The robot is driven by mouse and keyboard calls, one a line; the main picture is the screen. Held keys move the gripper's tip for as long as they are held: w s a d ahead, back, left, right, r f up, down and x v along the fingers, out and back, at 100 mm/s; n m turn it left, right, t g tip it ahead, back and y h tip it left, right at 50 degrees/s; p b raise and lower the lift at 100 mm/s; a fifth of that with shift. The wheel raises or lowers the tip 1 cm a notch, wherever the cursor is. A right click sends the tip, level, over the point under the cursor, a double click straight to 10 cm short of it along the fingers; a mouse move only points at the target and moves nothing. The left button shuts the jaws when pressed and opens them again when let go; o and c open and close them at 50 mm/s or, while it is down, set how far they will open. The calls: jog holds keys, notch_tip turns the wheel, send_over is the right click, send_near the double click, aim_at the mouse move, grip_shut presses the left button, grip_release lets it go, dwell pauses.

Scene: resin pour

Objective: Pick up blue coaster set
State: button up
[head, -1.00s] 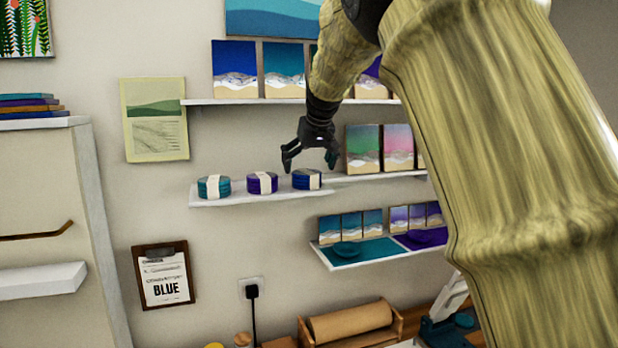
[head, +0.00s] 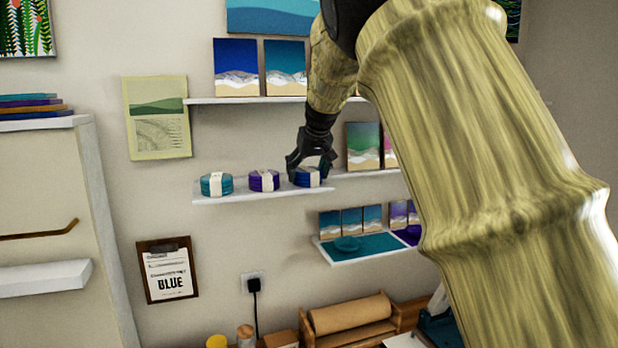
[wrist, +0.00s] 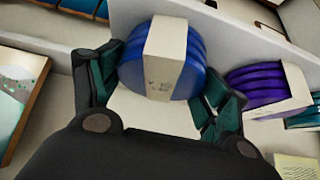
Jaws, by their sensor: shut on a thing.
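The blue coaster set (head: 308,178) is a round stack with a cream paper band, at the right end of a white wall shelf (head: 240,194). My gripper (head: 310,171) has come down over it from above. In the wrist view the blue coaster set (wrist: 190,68) sits between the two fingers of my gripper (wrist: 160,88), one on each side, and the jaws are shut on it. It appears still at shelf level; whether it touches the shelf is hard to tell. A clipboard (head: 168,271) on the wall reads BLUE.
A purple coaster set (head: 258,181) stands just left of the blue one, and a teal set (head: 211,185) farther left. Small pictures (head: 362,146) stand to the right. An upper shelf (head: 240,101) with canvases hangs above, and a lower shelf (head: 350,252) below.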

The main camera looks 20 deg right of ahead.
aim_at(306, 167)
jog(key=shift+s+d, duration=0.1)
jog(key=shift+d, duration=0.05)
jog(key=shift+r+b, duration=0.45)
notch_tip(306, 167, up, 2)
jog(key=shift+r+b, duration=0.1)
jog(key=shift+b, duration=0.5)
jog(key=shift+s+r, duration=0.1)
jog(key=shift+r, duration=0.1)
jog(key=s+r+b, duration=0.1)
jog(key=s+b, duration=0.5)
jog(key=s, duration=0.9)
jog(key=shift+s+r, duration=0.3)
jog(key=shift+s, duration=0.05)
